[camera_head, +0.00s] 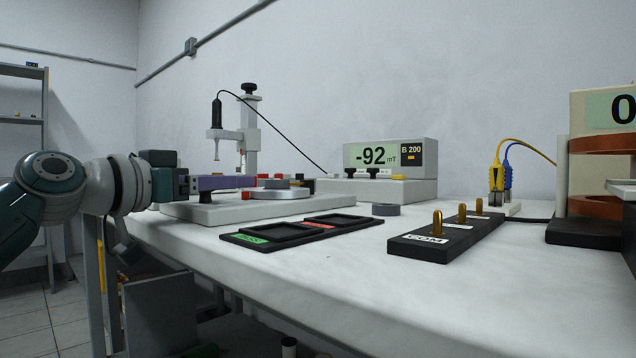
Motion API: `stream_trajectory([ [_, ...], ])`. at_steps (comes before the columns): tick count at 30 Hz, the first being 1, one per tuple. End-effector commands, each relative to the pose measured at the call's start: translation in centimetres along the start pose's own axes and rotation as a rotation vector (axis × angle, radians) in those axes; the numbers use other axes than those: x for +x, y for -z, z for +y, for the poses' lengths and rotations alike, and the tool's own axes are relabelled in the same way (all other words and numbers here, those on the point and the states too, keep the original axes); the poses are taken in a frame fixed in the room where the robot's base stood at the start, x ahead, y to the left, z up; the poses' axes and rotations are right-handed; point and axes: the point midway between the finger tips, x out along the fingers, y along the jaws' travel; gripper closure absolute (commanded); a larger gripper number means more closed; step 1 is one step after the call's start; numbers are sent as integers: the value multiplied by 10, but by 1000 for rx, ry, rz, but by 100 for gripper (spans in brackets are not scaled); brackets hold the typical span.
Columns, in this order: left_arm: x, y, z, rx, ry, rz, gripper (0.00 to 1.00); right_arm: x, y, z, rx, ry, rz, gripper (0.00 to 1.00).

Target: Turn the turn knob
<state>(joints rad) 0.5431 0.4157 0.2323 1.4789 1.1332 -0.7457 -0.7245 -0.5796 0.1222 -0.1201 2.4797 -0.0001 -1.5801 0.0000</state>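A black knob (249,88) tops the grey stand (250,135), and a low silver round disc (278,193) sits on the white base plate (235,212); I cannot tell which is the turn knob. Small red, grey and black pieces (275,183) lie on or over the disc. My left gripper (245,182) comes in level from the left, its purple fingers over the base plate beside the disc. I see the fingers edge-on, so their gap and any contact with the disc or pieces are hidden. My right gripper is not in view.
A probe (217,115) with a black cable hangs at the stand. A meter (385,156) reads -92 mT. A two-pocket black tray (232,237), a black terminal block (445,239) and copper coils (600,207) stand to the right. The front tabletop (330,280) is clear.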

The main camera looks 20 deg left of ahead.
Motion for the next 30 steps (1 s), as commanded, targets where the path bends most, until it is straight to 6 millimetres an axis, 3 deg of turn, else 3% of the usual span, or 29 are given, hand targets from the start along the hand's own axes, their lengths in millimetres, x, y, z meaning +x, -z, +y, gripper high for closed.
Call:
stream_trajectory([
  [13,-8,0,0,-1,2,-1,26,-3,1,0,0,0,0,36],
  [24,-70,-1,0,1,1,-4,26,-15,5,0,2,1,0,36],
  [30,-94,0,0,0,1,-2,26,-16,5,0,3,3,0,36],
])
